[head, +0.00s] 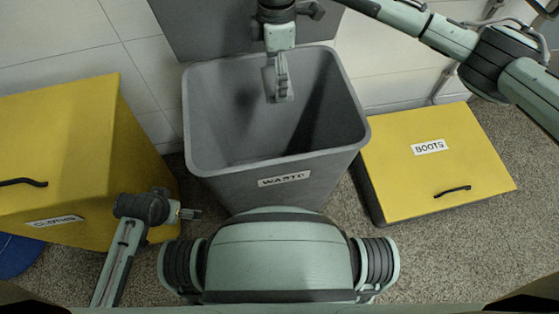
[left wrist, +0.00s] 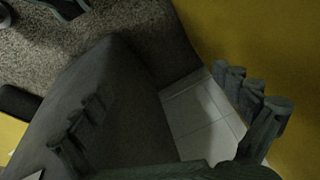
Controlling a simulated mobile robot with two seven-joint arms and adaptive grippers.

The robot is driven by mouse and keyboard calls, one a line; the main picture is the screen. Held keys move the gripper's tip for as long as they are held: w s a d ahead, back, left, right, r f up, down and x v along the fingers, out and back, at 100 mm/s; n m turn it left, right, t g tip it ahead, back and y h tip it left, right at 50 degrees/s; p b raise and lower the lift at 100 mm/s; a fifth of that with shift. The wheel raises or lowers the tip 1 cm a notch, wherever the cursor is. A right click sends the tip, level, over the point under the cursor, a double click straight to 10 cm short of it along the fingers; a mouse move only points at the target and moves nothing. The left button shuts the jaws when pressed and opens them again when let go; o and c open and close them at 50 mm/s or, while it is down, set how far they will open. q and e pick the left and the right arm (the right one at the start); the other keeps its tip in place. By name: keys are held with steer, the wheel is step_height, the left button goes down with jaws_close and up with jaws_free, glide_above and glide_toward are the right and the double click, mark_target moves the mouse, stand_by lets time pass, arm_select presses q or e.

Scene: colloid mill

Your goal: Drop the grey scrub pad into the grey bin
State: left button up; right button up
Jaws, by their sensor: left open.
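The grey bin (head: 230,178) stands open in the middle of the head view, labelled WASTE, with its dark inside visible and empty as far as I can see. My right gripper (head: 279,88) points down over the bin's mouth, near its back. A small flat grey piece, which looks like the scrub pad (head: 287,97), shows at its fingertips; it blends with the bin behind it. My left gripper (head: 188,212) is low, left of the bin's front, open and empty. In the left wrist view its spread fingers (left wrist: 170,115) frame the dark grey bin side (left wrist: 120,90).
A low yellow BOOTS box (head: 435,165) lies right of the bin. A dark grey panel (head: 205,25) stands behind the bin. Speckled floor (head: 440,255) is clear at front right.

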step_height(320, 180, down, 2)
steer(key=b, duration=0.2)
steer(key=shift+f+b, duration=0.2)
steer(key=shift+b, duration=0.15)
steer(key=shift+f+b, duration=0.7)
steer(key=shift+b, duration=0.2)
arm_select(q)
step_height(320, 180, up, 11)
steer(key=d+t, duration=0.1)
steer(key=t, duration=0.1)
steer(key=shift+w+d+r, duration=0.15)
steer(key=shift+w+d, duration=0.15)
steer(key=shift+w, duration=0.05)
arm_select(e)
steer(key=o, duration=0.9)
step_height(320, 180, up, 12)
